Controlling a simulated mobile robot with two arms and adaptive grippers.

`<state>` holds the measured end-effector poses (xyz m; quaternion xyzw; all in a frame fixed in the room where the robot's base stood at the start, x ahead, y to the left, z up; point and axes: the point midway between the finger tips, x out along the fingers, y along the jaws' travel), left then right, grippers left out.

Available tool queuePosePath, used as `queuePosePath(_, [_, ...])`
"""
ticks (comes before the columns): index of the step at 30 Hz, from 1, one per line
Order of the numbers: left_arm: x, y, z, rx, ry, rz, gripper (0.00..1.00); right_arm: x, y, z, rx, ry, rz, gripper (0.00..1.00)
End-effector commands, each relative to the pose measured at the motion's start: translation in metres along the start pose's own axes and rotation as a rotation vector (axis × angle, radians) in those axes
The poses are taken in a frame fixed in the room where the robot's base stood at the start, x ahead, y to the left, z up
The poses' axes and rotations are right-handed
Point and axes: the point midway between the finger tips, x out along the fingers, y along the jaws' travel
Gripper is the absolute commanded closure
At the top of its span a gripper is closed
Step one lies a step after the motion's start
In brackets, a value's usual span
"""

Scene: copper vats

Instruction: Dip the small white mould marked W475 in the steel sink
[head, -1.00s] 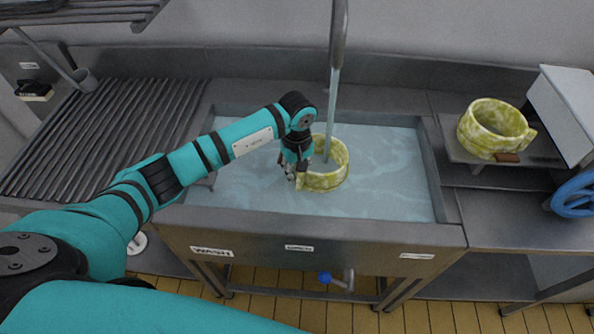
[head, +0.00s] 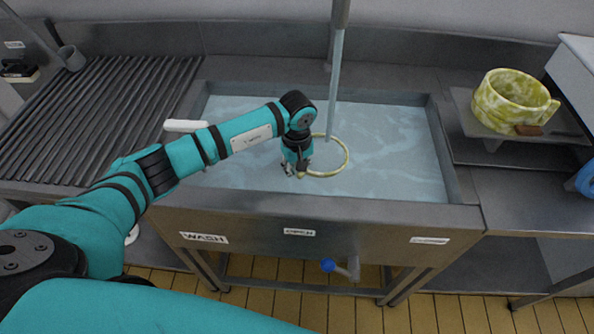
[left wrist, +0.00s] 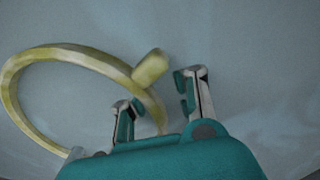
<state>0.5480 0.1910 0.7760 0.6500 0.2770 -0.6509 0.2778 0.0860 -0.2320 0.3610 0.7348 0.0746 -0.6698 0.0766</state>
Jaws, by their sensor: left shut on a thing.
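A round, yellow-and-white mottled mould (head: 345,157) sits in the water of the steel sink (head: 446,160), with only its rim ring showing at the surface. My left gripper (head: 297,170) is shut on this mould at its near left side, low at the water. My right gripper is not in view.
A similar mottled mould (head: 508,102) stands on a raised steel shelf at the right. A stream from the tap (head: 340,14) falls beside the held mould. A ribbed drainboard (head: 90,115) lies left. A white object (head: 185,125) shows at the sink's left edge.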

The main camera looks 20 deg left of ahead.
Motion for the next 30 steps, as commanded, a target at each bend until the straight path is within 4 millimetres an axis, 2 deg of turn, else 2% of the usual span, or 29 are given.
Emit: queuePosePath(30, [-0.001, 0.011, 0.006, 0.000, 0.001, 0.002, 1.00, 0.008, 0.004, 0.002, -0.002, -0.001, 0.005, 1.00])
